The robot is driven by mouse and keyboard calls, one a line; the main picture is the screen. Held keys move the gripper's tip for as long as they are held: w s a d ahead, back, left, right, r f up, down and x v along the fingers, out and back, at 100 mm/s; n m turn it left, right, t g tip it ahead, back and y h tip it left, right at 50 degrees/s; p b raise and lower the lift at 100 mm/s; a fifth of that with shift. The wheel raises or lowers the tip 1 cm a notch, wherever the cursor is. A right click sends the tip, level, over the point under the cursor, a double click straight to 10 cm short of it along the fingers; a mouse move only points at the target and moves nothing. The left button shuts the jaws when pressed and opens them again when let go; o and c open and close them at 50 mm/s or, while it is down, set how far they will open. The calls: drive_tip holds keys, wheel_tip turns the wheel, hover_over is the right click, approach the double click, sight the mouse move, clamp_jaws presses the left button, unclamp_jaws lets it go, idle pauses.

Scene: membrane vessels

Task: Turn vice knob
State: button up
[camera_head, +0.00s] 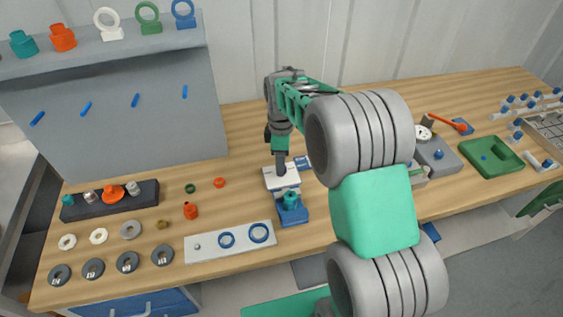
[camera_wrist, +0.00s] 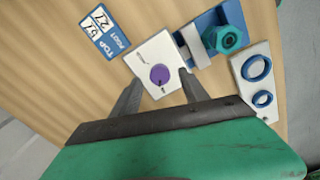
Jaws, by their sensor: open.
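The white block (camera_wrist: 140,65) carries a round purple knob (camera_wrist: 161,75) with small dark marks beside it. Next to it is a blue vice (camera_wrist: 235,17) with a pale jaw plate, holding a teal hexagonal part (camera_wrist: 224,39). In the head view, the white block (camera_head: 288,182) lies just behind the blue vice (camera_head: 292,216); the purple knob is hidden there. My gripper (camera_wrist: 160,78) is open, pointing down over the white block, its fingers on either side of the knob. I cannot tell whether they touch it. My gripper (camera_head: 280,165) also shows in the head view.
A grey plate with blue rings (camera_head: 232,241) lies left of the vice. A blue label card (camera_wrist: 110,33) lies beside the white block. A green tray (camera_head: 490,158) is far right. Bare wood (camera_head: 240,130) lies behind and left.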

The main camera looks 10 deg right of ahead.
drive_tip(key=shift+f, duration=1.1)
clamp_jaws()
